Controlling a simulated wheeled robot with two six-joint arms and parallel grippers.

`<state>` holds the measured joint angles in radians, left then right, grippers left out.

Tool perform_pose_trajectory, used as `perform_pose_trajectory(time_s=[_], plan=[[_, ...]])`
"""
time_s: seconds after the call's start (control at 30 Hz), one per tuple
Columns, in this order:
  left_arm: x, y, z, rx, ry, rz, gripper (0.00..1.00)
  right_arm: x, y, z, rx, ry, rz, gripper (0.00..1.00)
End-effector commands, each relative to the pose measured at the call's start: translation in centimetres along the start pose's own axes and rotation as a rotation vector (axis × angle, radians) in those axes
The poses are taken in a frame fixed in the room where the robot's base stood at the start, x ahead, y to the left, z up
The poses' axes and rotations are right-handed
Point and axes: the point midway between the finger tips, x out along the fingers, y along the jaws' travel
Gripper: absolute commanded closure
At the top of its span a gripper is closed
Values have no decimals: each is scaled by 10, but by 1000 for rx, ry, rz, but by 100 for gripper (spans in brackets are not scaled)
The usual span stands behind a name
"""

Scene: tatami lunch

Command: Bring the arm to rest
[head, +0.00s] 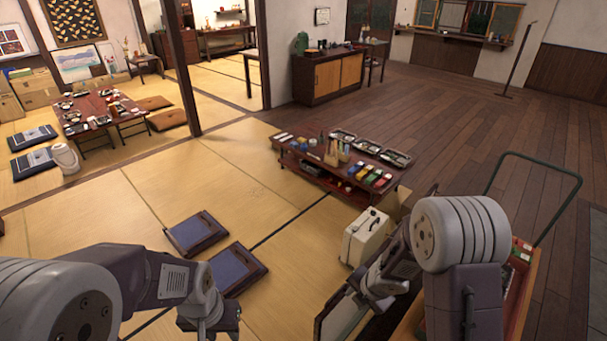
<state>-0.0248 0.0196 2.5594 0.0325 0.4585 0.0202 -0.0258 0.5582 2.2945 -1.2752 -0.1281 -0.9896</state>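My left arm comes in from the lower left and folds at the elbow. My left gripper (210,322) points down at the bottom edge, over the tatami and just below the blue cushions. Its fingertips are mostly cut off or hidden, so I cannot tell its opening. My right arm fills the lower right, with its forearm reaching down and left. My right gripper (348,302) is near a pale panel with a dark frame (340,318). I cannot tell whether it touches the panel or whether its fingers are open.
A green-handled cart (522,260) is at right.

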Motion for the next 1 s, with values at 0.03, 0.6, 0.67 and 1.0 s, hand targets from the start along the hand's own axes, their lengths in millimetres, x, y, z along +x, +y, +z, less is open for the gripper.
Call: perform_pose_trajectory(time_s=[0.03,0.6,0.67,1.0], plan=[[0,0,0,0,0,0,64,-14,6,8,53,-35,19,66],[-2,0,0,0,0,0,64,-125,-80,-47,2149,-222,-153,66],[-2,0,0,0,0,0,64,-126,-83,-55,2262,-235,-188,66],[-2,0,0,0,0,0,64,-126,-84,-56,2317,-248,-192,66]])
